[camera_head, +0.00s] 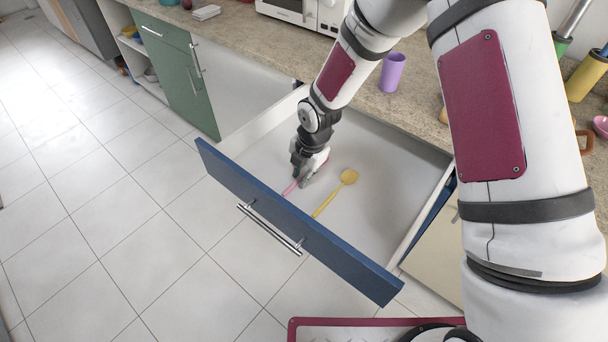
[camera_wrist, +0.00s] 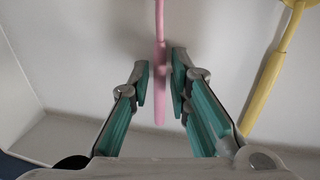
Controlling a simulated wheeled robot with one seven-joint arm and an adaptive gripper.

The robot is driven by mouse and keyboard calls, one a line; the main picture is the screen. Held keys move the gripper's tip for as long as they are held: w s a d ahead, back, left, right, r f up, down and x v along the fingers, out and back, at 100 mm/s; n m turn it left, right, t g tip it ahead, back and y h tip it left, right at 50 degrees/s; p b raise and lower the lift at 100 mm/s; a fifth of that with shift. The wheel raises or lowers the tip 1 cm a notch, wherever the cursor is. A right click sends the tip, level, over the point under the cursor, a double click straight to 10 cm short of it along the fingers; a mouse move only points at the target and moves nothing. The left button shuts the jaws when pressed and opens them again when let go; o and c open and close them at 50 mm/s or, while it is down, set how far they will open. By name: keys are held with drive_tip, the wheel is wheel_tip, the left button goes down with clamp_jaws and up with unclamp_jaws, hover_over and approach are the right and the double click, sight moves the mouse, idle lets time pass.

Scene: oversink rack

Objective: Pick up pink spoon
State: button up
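The pink spoon (camera_head: 290,188) lies in the open drawer, mostly hidden by my gripper in the head view. In the wrist view a length of the pink spoon (camera_wrist: 160,22) runs up out of the top edge, so one end is out of frame. My gripper (camera_head: 304,181) is down inside the drawer at the spoon. In the wrist view its two fingers (camera_wrist: 161,85) stand on either side of the pink handle. A narrow gap shows between the handle and each finger pad, so the gripper looks open around it.
A yellow spoon (camera_head: 348,177) lies to the right in the same drawer, close to my right finger in the wrist view (camera_wrist: 264,88). The blue drawer front (camera_head: 290,220) and its walls bound the space. A purple cup (camera_head: 392,73) stands on the counter above.

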clamp_jaws()
drive_tip(key=shift+r, duration=0.1)
